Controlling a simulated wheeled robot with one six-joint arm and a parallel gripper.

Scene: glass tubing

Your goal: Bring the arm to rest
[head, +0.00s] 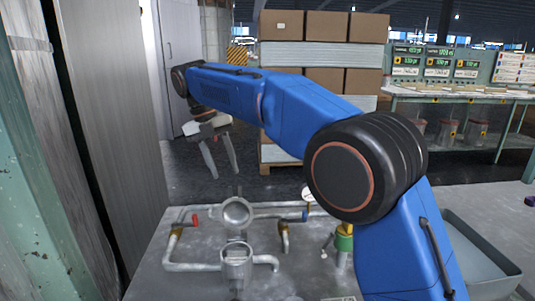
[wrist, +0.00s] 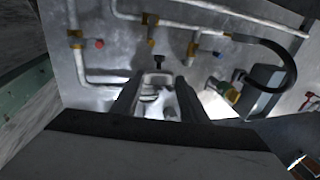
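My blue arm reaches up and to the left across the head view. My gripper (head: 222,173) hangs from its end, pointing down, above the far left part of the metal bench (head: 150,285). Its two fingers are apart with nothing seen between them in the head view. In the wrist view the fingers of my gripper (wrist: 157,100) are spread, and a pale fitting on the bench shows beyond and between them. The gripper is clear of the pipework in the head view.
Pipes (head: 190,267) with a red-handled valve (head: 195,220) and round metal cups (head: 236,212) stand on the bench. A grey bin (head: 485,245) is at right. A wall panel (head: 105,130) rises close on the left. Stacked boxes (head: 325,27) stand behind.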

